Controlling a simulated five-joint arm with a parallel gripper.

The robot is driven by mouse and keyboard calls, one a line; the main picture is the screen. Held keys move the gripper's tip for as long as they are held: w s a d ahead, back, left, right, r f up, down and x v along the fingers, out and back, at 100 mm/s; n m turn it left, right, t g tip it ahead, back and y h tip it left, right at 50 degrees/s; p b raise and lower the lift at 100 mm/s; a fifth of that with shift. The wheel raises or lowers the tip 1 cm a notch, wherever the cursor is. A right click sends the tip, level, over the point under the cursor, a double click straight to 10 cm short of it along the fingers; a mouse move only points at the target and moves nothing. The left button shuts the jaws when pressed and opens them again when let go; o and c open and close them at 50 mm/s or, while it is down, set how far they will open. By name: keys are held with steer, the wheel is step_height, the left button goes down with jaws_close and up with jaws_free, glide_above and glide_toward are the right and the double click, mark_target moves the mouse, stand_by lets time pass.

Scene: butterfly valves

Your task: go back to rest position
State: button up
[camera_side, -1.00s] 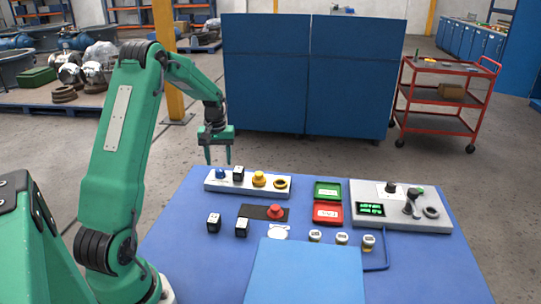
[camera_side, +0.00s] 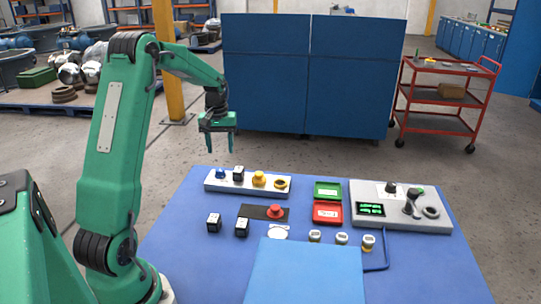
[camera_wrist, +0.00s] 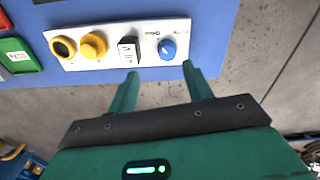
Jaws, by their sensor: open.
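My gripper (camera_side: 220,143) is open and empty, its fingers pointing down, in the air above the far left edge of the blue table. In the wrist view my two gripper fingers (camera_wrist: 163,84) are spread apart with nothing between them. Beyond the fingertips in that view is a white panel (camera_wrist: 118,28). It carries a blue knob (camera_wrist: 167,49), a black and white block (camera_wrist: 128,49), a yellow knob (camera_wrist: 93,45) and a yellow ring (camera_wrist: 63,47). The panel (camera_side: 211,186) also shows in the side view, below my gripper and apart from it.
The blue table (camera_side: 190,262) holds a red button (camera_side: 275,211), green (camera_side: 327,190) and red (camera_side: 327,212) trays, black and white cubes (camera_side: 214,222), several small round pieces, and a grey control box (camera_side: 420,221). Blue cabinets (camera_side: 310,75) and a red cart (camera_side: 440,95) stand behind.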

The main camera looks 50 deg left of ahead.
steer(key=s+d+r+m+t, duration=0.1)
steer(key=s+d+r+m, duration=0.1)
steer(key=d+r, duration=0.55)
steer(key=s+d+r+m+t, duration=0.1)
steer(key=d+r+m, duration=0.25)
steer(key=d, duration=0.65)
steer(key=s+d+r+m+t, duration=0.1)
steer(key=s+d+m+t, duration=0.2)
steer(key=s+d, duration=1)
steer(key=shift+d+m, duration=0.4)
steer(key=shift+m, duration=0.85)
